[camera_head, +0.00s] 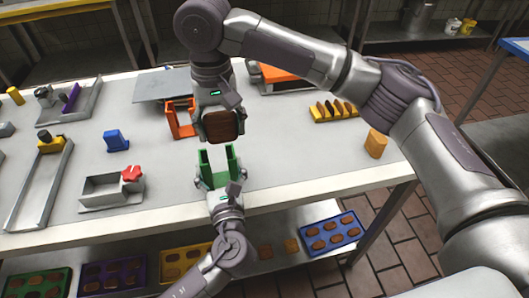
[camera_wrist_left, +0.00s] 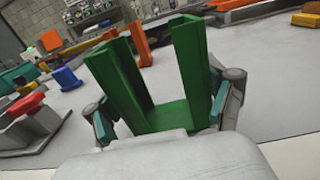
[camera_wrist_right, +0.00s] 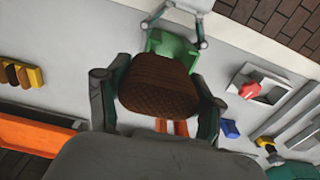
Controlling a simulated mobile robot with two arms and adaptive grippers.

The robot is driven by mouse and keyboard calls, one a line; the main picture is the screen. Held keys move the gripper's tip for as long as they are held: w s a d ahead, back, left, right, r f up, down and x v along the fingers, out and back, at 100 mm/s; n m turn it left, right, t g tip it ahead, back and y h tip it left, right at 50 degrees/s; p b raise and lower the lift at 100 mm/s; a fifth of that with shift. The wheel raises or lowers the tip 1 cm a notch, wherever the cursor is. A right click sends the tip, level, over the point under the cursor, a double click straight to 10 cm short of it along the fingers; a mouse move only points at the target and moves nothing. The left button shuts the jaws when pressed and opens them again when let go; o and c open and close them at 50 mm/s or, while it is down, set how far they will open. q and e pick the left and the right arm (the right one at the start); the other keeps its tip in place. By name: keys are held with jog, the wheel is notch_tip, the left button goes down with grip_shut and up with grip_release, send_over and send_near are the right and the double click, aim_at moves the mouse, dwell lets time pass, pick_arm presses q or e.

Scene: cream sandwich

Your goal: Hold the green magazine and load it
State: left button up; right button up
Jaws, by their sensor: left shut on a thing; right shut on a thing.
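The green magazine (camera_head: 207,181) is an upright U-shaped holder at the front of the table. My left gripper (camera_head: 219,184) is shut on its lower part. In the left wrist view the magazine (camera_wrist_left: 128,85) stands between the fingers of my left gripper (camera_wrist_left: 165,120), and no biscuit shows in it. My right gripper (camera_head: 222,128) is shut on a dark brown biscuit (camera_head: 222,127) and holds it just behind and above the magazine. In the right wrist view the biscuit (camera_wrist_right: 158,86) sits between both fingers, partly covering the green magazine (camera_wrist_right: 172,45).
An orange magazine (camera_head: 181,120) stands behind, left of my right gripper. A blue block (camera_head: 116,140) and a grey fixture with a red part (camera_head: 131,173) stand left. Coloured trays lie on the lower shelf.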

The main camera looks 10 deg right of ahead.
aim_at(214, 137)
jog(key=shift+w+a+r, duration=0.2)
jog(key=shift+a+r, duration=0.25)
jog(key=shift+a, duration=0.05)
jog(key=shift+w+a+r, duration=0.15)
jog(key=shift+a+r, duration=0.25)
jog(key=shift+a, duration=0.05)
jog(key=shift+f, duration=2.95)
jog(key=shift+f, duration=0.1)
jog(key=shift+f, duration=0.85)
jog(key=shift+r, duration=1.5)
